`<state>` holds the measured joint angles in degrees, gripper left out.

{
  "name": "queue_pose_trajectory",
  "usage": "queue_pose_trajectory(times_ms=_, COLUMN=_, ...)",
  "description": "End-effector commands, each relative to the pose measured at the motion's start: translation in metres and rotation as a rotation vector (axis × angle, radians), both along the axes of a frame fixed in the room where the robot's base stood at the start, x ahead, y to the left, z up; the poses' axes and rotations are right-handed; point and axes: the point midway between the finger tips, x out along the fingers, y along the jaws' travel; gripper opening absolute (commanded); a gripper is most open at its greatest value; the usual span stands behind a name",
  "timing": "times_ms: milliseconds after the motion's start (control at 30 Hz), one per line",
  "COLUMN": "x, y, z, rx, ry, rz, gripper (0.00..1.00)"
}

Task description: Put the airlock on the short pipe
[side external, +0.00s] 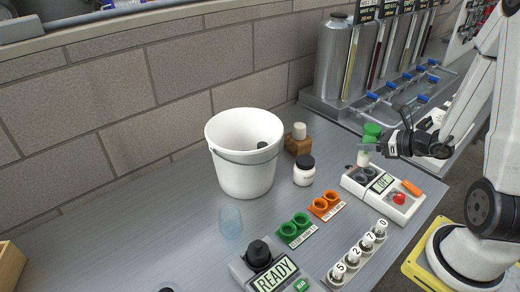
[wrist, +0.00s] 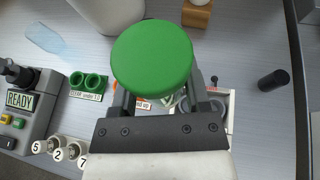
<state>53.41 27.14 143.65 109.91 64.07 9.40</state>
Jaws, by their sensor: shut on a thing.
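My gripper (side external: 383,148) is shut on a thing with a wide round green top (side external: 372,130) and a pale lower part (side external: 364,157). It is held upright above the white instrument with the red button (side external: 399,198). In the wrist view, the green top (wrist: 152,64) covers much of the space between my fingers and hides most of the body below it. I cannot tell from its shape alone whether this is the airlock. I cannot single out the short pipe; two dark round fittings (side external: 366,173) show on the instrument below the held thing.
A white bucket (side external: 243,168), a white jar with a black lid (side external: 304,172) and a wooden block (side external: 298,145) stand behind. Green (side external: 294,230) and orange (side external: 325,206) holders, numbered pieces (side external: 353,258) and a READY device (side external: 268,270) stand in front. A bluish clear vessel (side external: 231,224) is near the bucket.

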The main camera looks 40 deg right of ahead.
Motion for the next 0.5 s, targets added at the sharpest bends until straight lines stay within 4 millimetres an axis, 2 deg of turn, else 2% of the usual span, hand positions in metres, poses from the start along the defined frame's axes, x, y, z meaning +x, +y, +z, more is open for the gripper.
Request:
queue_pose_trajectory(times_ms=267, x=0.014, y=0.020, z=0.004, rx=-0.001, ry=-0.003, rz=0.074, gripper=0.00)
queue_pose_trajectory(times_ms=500, x=0.037, y=0.062, z=0.011, rx=0.002, ry=-0.007, rz=0.218, gripper=0.00)
